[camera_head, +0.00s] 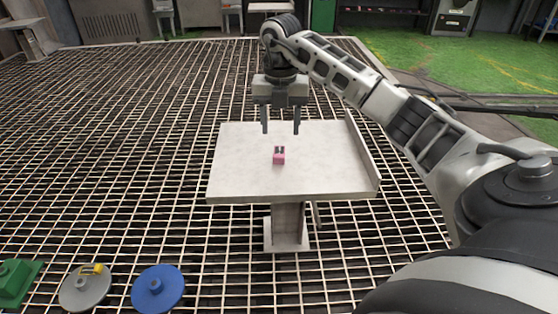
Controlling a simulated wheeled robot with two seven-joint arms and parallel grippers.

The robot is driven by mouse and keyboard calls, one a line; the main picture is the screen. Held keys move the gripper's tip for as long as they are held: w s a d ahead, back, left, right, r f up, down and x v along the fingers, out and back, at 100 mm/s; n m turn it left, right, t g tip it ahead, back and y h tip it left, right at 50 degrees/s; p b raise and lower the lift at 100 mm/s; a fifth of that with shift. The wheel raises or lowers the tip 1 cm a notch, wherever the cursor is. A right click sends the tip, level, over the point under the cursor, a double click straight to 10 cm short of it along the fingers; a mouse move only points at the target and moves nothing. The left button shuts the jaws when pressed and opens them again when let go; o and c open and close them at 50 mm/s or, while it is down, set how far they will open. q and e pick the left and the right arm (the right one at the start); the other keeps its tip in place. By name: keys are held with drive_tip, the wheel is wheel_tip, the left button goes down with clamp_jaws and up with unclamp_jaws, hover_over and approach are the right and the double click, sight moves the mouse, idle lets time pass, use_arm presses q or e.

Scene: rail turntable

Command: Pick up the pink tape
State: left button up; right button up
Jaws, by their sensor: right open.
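The pink tape (279,159) is a small pink block-like item with a dark patch on top. It sits on the white table (235,180), near the middle of its top. My right gripper (281,128) points down with its two fingers apart and nothing between them. In the picture its fingertips are just above the tape, over the back part of the table. The exact height above the tape is hard to tell. My left gripper is not in view.
A low raised wall (361,150) runs along the table's right edge. The tabletop around the tape is clear. A green object (17,281), a grey disc (85,291) and a blue disc (158,290) are at the lower left. The floor is an open metal grid.

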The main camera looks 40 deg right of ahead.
sight(279, 156)
wheel_tip(279, 156, down, 2)
drive_tip(key=shift+f, duration=0.15)
drive_tip(key=shift+a+f, duration=0.15)
drive_tip(key=shift+f, duration=0.4)
drive_tip(key=f, duration=0.2)
drive_tip(key=f+b, duration=0.1)
drive_tip(key=shift+s+a+f, duration=0.2)
drive_tip(key=shift+a+f, duration=0.1)
drive_tip(key=shift+f, duration=0.35)
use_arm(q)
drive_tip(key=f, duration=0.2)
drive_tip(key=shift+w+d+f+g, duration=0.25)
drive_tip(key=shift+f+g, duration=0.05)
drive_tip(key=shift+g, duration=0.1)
use_arm(e)
drive_tip(key=c, duration=1)
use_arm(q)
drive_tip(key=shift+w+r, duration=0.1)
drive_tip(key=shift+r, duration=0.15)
use_arm(e)
drive_tip(key=shift+c, duration=0.2)
